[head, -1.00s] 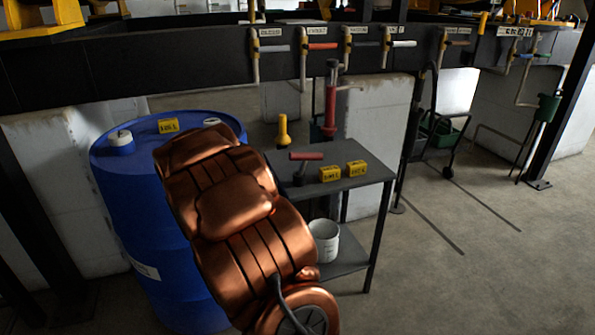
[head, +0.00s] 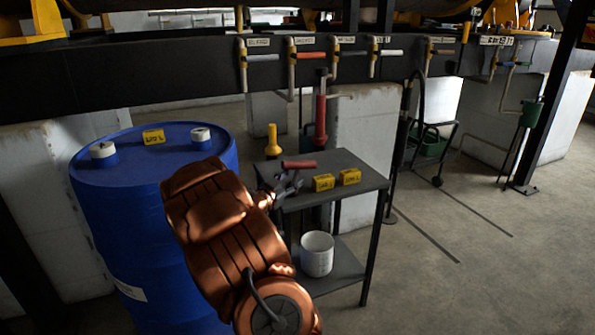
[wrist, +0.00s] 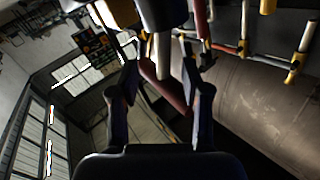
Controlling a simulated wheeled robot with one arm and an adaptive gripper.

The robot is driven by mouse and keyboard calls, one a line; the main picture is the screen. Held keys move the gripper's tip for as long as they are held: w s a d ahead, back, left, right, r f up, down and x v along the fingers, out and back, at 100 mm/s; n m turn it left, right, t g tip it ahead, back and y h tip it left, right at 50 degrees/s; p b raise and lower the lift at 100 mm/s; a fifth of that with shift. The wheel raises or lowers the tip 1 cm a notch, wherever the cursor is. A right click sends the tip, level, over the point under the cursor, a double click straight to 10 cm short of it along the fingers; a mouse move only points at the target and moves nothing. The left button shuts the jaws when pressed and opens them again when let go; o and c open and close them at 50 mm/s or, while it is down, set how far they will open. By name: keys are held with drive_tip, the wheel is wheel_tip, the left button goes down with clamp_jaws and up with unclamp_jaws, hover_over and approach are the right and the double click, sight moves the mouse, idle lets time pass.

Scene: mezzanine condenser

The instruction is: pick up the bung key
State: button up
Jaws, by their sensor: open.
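The bung key (head: 299,164), with a red bar handle, stands at the left of the grey cart top in the head view. My gripper (head: 288,181) is open just in front of and below the handle, overlapping its dark stem, which I cannot make out clearly. In the wrist view, a red bar that looks like the key's handle (wrist: 168,91) runs slantwise across the gap between the open fingers of my gripper (wrist: 158,78). I cannot tell whether the fingers touch it.
Two yellow blocks (head: 324,182) (head: 350,176) lie right of the key on the cart (head: 352,160). A yellow torch-like object (head: 272,142) stands behind it. A blue drum (head: 150,220) is at left. A white bucket (head: 317,254) sits on the lower shelf. Floor at right is open.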

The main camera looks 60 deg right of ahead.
sight(295, 174)
drive_tip(key=shift+w+d+r, duration=0.1)
drive_tip(key=shift+d, duration=1)
drive_tip(key=shift+w+d, duration=0.1)
drive_tip(key=shift+d, duration=0.95)
clamp_jaws()
